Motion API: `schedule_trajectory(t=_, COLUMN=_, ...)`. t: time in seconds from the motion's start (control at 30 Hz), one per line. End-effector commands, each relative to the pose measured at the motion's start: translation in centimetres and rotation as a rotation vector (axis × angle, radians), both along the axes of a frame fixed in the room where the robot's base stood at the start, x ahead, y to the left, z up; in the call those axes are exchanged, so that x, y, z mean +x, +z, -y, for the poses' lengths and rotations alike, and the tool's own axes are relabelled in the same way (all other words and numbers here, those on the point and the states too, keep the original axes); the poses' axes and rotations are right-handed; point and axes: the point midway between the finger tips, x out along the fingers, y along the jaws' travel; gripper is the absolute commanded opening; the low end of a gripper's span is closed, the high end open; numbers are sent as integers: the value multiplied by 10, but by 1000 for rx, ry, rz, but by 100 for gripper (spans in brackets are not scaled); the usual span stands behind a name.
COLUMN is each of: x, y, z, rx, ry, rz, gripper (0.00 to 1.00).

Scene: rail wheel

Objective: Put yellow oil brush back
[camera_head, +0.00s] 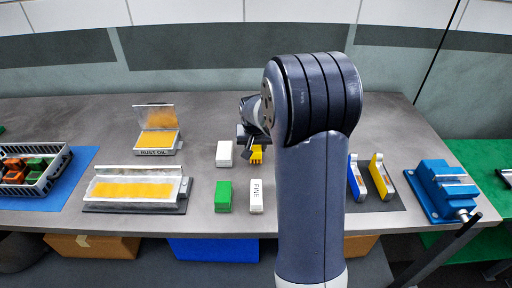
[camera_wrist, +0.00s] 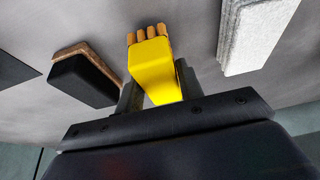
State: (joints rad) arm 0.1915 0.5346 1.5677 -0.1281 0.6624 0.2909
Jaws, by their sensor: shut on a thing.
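The yellow oil brush (camera_wrist: 155,66), a yellow block with brown bristles at one end, is between the two fingers of my gripper (camera_wrist: 158,80) in the wrist view. The gripper is shut on it. In the head view the brush (camera_head: 257,155) shows as a small yellow piece just below my gripper (camera_head: 251,146), beside a white block. I cannot tell whether it touches the table. The open box marked RUST OIL (camera_head: 157,141), with yellow inside, stands further left on the table.
White block (camera_head: 224,153), green block (camera_head: 223,196) and FINE block (camera_head: 256,196) are close by. A long yellow-filled tray (camera_head: 134,189) and crate (camera_head: 38,176) lie left. Blue (camera_head: 355,180) and yellow (camera_head: 380,178) handled pieces and a blue vise (camera_head: 446,190) are right. A black-brown block (camera_wrist: 85,78) lies near my gripper.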

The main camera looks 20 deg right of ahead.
Motion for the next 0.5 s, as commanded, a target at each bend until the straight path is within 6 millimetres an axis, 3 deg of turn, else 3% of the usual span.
schedule_trajectory(t=0.47, x=0, y=-13, z=0, rx=0, ry=0, rz=2, gripper=17)
schedule_trajectory(t=0.5, x=0, y=-11, z=0, rx=0, ry=0, rz=2, gripper=39)
